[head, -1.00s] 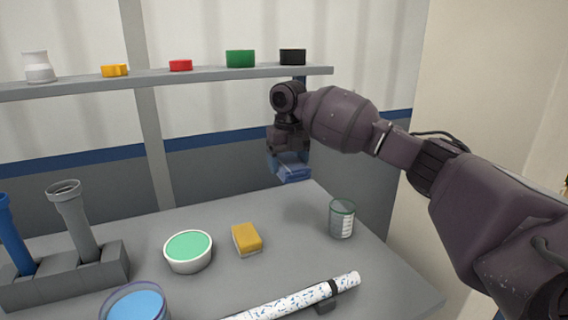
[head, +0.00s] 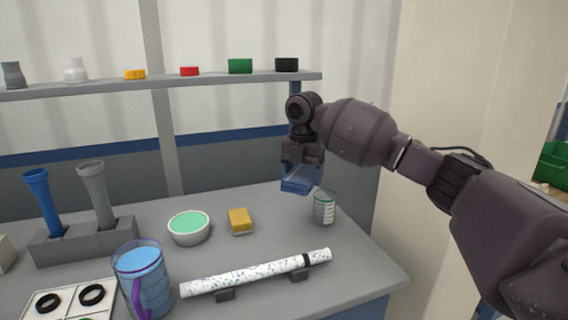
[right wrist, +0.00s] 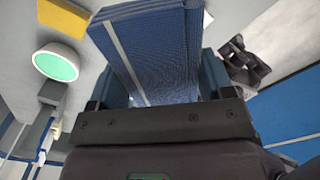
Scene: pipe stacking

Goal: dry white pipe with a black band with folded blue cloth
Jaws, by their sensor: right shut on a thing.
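The white pipe with a black band (head: 255,273) lies on small grey supports near the table's front edge in the head view. It is speckled with blue marks, and the black band is near its right end. My right gripper (head: 298,180) is shut on the folded blue cloth (head: 297,186) and holds it above the back right of the table, behind and above the pipe. In the right wrist view the cloth (right wrist: 155,50) fills the space between the fingers and shows a pale stripe. My left gripper is not in view.
A glass beaker (head: 324,208) stands just right of the cloth. A yellow sponge (head: 240,220), a bowl with green content (head: 188,228) and a blue-filled pitcher (head: 143,280) stand left. A grey rack (head: 85,241) holds blue and grey pipes. A shelf (head: 190,80) crosses the wall behind.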

